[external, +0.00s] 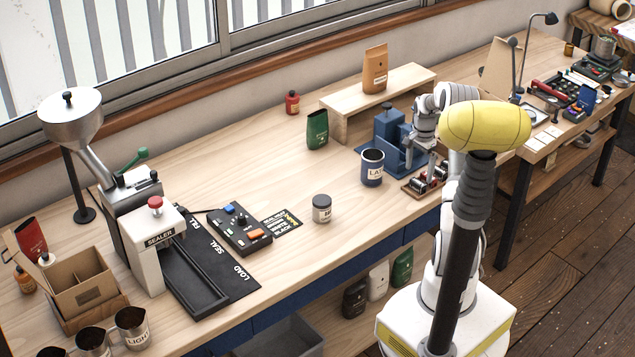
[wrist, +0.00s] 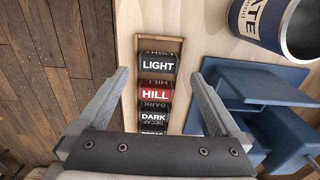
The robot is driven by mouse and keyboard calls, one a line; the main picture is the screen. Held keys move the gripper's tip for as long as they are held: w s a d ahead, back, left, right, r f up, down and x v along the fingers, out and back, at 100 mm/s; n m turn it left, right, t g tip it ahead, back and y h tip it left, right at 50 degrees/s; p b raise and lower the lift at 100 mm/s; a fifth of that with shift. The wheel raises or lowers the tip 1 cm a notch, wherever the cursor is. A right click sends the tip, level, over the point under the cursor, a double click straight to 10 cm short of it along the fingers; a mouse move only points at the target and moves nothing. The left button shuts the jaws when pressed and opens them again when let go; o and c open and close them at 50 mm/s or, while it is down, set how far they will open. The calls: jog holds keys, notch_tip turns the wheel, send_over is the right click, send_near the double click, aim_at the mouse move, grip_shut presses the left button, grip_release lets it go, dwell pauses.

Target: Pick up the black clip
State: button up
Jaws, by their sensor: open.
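I cannot pick out a black clip for certain. In the wrist view, a narrow wooden tray holds a row of small blocks: a black one marked LIGHT (wrist: 158,64), a red one marked HILL (wrist: 155,93) and a black one marked DARK (wrist: 154,117). More black pieces lie nearer, partly hidden by my gripper's body. The tray (external: 408,190) is at the bench's front edge in the external view. My gripper (wrist: 160,76) is open and empty above the tray, with a finger on each side of the row. It also shows in the external view (external: 424,160).
A blue press-like stand (wrist: 265,88) is close on the right of the tray. A grey jar (external: 321,208) and a control box (external: 238,232) are further left. Open bench lies between jar and mug.

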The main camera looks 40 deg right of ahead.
aim_at(418, 182)
jog(key=shift+s+f, duration=0.1)
jog(key=shift+f, duration=1.8)
jog(key=c, duration=1.2)
jog(key=shift+r, duration=0.15)
